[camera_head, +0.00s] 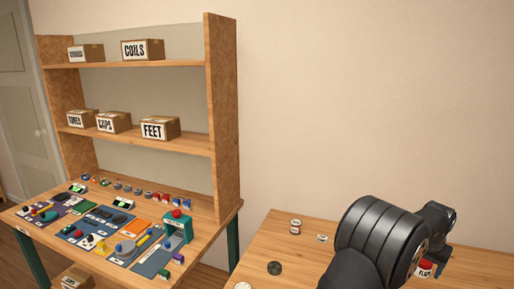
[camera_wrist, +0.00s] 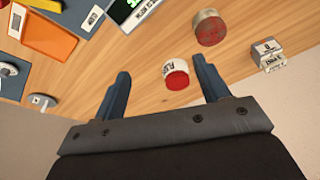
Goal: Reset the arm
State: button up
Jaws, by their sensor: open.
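My gripper (camera_wrist: 165,78) is open, with its two blue fingers apart in the wrist view. A white jar with a red end (camera_wrist: 176,74) appears in the gap, close to the right finger. I cannot tell whether it stands between the fingers or beyond them. In the head view my arm reaches over the right-hand table, and a red-capped jar labelled like "FLUX" (camera_head: 424,270) shows beside my gripper (camera_head: 441,262). The fingertips are hard to make out there.
The right table (camera_head: 262,247) holds a small jar (camera_head: 295,227), a small box (camera_head: 321,238) and a dark round piece (camera_head: 275,268). The left workbench (camera_head: 205,225) carries mats, parts and a teal device (camera_head: 177,230). Behind it, a shelf (camera_head: 222,120) holds labelled boxes (camera_head: 160,128).

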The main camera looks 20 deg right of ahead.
jog(key=w+a+f+n, duration=0.1)
jog(key=w+a, duration=0.7)
jog(key=w, duration=0.5)
jog(key=w+a+f+n, duration=0.2)
jog(key=w+a, duration=0.7)
jog(key=w, duration=0.4)
jog(key=w+a+f+n+t, duration=0.1)
jog(key=w+a+f+n, duration=0.1)
jog(key=w+a, duration=0.6)
jog(key=shift+w+a+y, duration=0.3)
jog(key=shift+w+y, duration=0.1)
jog(key=shift+w, duration=2.6)
jog(key=shift+f, duration=0.1)
